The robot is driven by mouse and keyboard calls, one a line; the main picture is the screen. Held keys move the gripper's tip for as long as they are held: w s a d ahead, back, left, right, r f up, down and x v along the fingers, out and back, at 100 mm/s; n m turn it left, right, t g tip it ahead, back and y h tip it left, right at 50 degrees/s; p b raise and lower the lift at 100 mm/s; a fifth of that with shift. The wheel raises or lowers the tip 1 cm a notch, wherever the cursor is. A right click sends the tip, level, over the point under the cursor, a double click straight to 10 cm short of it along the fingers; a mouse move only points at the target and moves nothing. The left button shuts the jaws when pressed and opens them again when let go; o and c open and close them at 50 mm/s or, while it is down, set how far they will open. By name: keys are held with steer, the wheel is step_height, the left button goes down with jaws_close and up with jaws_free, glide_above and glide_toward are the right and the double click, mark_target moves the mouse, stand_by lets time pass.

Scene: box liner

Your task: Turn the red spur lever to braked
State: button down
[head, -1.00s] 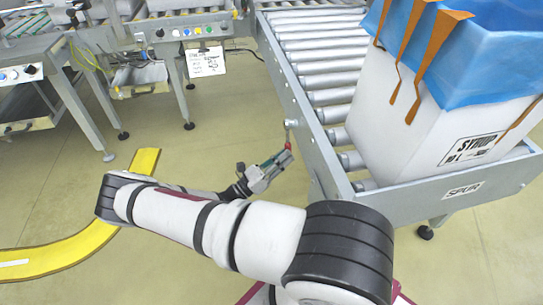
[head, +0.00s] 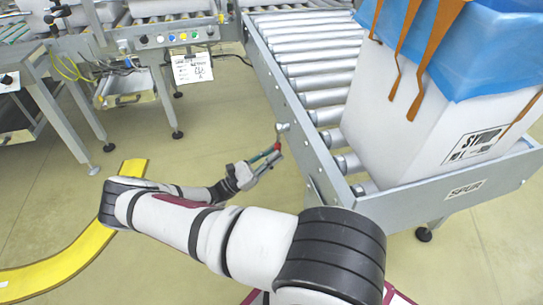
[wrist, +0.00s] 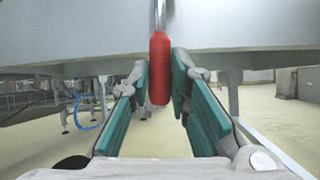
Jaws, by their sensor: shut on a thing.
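The red spur lever (wrist: 160,70) hangs straight down from a metal rod in the wrist view, in front of the grey conveyor side. In the head view its red grip (head: 277,147) is small and sits at my fingertips, below a pivot on the spur conveyor's left side rail. My gripper (head: 272,156) reaches it from the lower left. In the wrist view the teal finger pads of my gripper (wrist: 160,85) are closed on both sides of the red grip. No braked or released marking is readable.
The spur conveyor (head: 466,200) carries a white box (head: 400,120) with a blue liner and orange straps. A control panel (head: 175,38) with buttons and a hanging paper sign (head: 192,68) stands behind. A yellow curved floor strip (head: 70,255) lies left. The floor between is clear.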

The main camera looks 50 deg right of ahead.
steer(key=shift+w, duration=0.1)
steer(key=c, duration=1.5)
jaws_free()
steer(key=v, duration=1.2)
